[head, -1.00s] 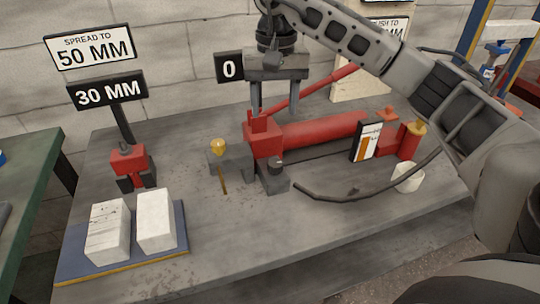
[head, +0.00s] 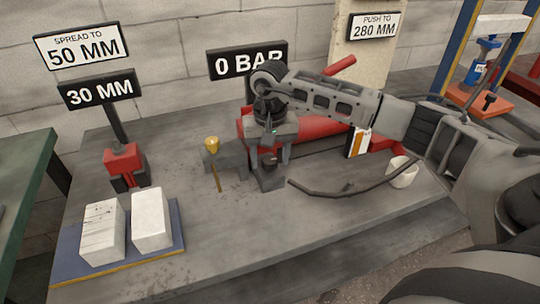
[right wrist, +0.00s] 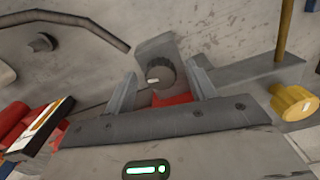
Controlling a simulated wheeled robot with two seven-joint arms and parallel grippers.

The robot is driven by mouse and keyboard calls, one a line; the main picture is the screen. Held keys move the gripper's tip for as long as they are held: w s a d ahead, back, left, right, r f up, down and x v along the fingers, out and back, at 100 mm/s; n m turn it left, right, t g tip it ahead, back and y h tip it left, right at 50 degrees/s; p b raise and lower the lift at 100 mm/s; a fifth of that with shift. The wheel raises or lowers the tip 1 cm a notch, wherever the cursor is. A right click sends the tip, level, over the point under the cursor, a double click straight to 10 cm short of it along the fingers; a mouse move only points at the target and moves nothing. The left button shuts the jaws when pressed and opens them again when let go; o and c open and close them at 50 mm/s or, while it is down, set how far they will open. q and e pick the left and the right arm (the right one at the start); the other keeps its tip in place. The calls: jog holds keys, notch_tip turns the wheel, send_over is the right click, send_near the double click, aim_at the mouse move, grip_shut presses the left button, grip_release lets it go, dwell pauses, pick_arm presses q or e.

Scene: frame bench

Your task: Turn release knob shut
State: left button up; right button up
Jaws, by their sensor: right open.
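The release knob (right wrist: 160,76) is a dark ribbed round knob with a pale mark, on a grey block. In the head view the knob (head: 269,162) shows partly, at the front of the red pump (head: 247,126). My right gripper (head: 270,158) is open and points down over it. In the right wrist view the knob lies between the two fingers of the right gripper (right wrist: 162,82), with gaps on both sides. Whether the fingertips reach down beside it I cannot tell. My left gripper is not in view.
A yellow-topped part (head: 212,146) stands just left of the gripper. A red spreader (head: 125,162) and two white blocks (head: 151,220) are at left. A sign reads 0 BAR (head: 247,60).

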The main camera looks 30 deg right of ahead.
jog(key=shift+f, duration=0.2)
jog(key=c, duration=1)
jog(key=shift+o, duration=0.2)
